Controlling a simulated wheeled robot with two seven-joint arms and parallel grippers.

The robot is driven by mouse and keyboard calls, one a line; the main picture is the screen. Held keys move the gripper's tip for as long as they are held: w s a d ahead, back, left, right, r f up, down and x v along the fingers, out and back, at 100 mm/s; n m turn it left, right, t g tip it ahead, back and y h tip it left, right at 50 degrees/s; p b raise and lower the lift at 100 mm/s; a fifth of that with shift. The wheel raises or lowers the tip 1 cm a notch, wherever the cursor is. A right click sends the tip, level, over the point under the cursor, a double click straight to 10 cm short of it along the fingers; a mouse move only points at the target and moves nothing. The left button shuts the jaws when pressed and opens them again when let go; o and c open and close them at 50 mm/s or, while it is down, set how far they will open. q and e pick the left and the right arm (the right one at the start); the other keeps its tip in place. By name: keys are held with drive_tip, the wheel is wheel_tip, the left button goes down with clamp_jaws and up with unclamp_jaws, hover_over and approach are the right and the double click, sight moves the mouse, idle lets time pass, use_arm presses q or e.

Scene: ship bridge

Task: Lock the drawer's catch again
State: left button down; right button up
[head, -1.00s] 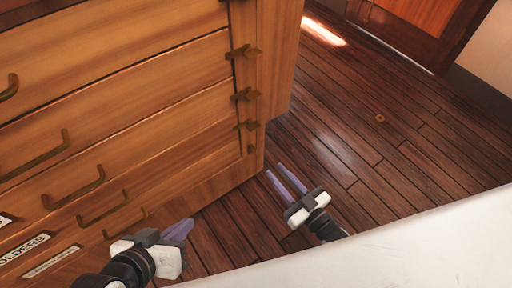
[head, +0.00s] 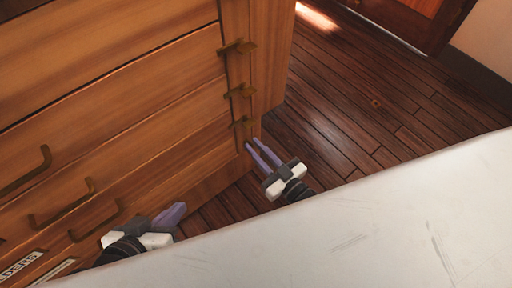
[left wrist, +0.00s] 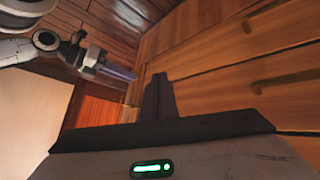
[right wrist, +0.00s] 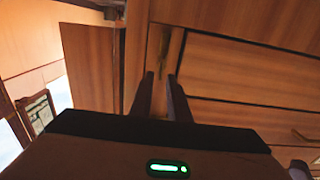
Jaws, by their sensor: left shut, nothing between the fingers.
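The wooden drawer cabinet (head: 120,90) fills the left of the head view; every drawer front I see looks closed. Brass catches sit on its right-hand upright: an upper one (head: 237,47), a middle one (head: 240,91) and a lower one (head: 241,122). I cannot tell which belongs to the task's drawer. My right gripper (head: 252,143) is open and empty, its tips close to the upright just below the lower catch; contact is unclear. In the right wrist view a narrow brass piece (right wrist: 163,42) shows beyond its fingertips. My left gripper (head: 182,209) is shut and empty before the lower drawers.
Brass handles (head: 62,204) stick out from the drawer fronts. A pale, scratched surface (head: 370,215) covers the lower right of the head view. The dark plank floor (head: 340,100) right of the cabinet is clear, with a wooden door (head: 410,15) at the back.

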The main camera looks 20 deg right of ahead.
clamp_jaws()
